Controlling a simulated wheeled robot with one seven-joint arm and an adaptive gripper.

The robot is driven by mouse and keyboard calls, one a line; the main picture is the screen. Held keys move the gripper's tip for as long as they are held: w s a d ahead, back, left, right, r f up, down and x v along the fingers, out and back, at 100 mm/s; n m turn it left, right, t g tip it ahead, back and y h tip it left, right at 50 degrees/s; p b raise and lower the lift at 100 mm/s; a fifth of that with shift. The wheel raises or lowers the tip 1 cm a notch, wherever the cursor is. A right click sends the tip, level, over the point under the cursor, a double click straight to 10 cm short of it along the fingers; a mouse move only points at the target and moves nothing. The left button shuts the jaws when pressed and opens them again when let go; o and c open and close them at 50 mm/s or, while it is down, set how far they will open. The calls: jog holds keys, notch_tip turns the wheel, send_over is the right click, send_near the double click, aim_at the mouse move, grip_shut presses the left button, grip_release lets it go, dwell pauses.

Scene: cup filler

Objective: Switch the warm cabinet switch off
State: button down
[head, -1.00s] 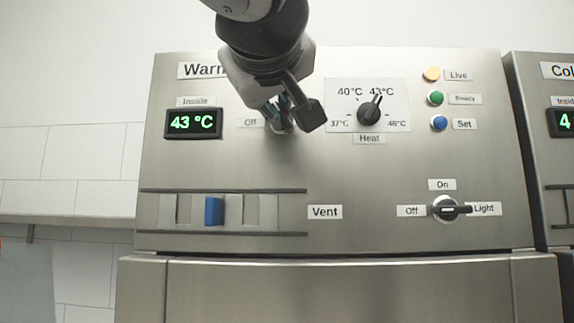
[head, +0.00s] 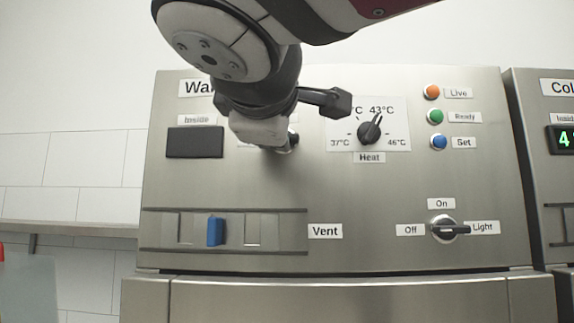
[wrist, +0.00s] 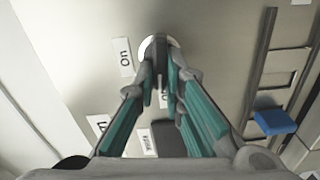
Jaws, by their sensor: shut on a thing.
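The warm cabinet switch (wrist: 147,47) shows in the wrist view as a round pale base with a dark handle. My gripper (wrist: 160,76) is shut on that handle, between its teal-padded fingers. An "On" label (wrist: 123,57) is beside the switch; another label is partly covered by the fingers. In the head view my gripper (head: 287,143) is against the warm panel (head: 370,245), and my wrist hides most of the switch. The warm display (head: 195,143) is dark.
The heat knob (head: 369,131) is close to the right of my gripper, pointing near 43°C. The blue vent slider (head: 216,231) is below. The light switch (head: 448,229) is lower right. The Live lamp (head: 432,92) is orange.

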jog(key=shift+n, duration=0.6)
jog(key=c, duration=1.7)
grip_release()
jog(key=shift+a+f, duration=0.1)
jog(key=s, duration=1.2)
jog(key=shift+a, duration=0.15)
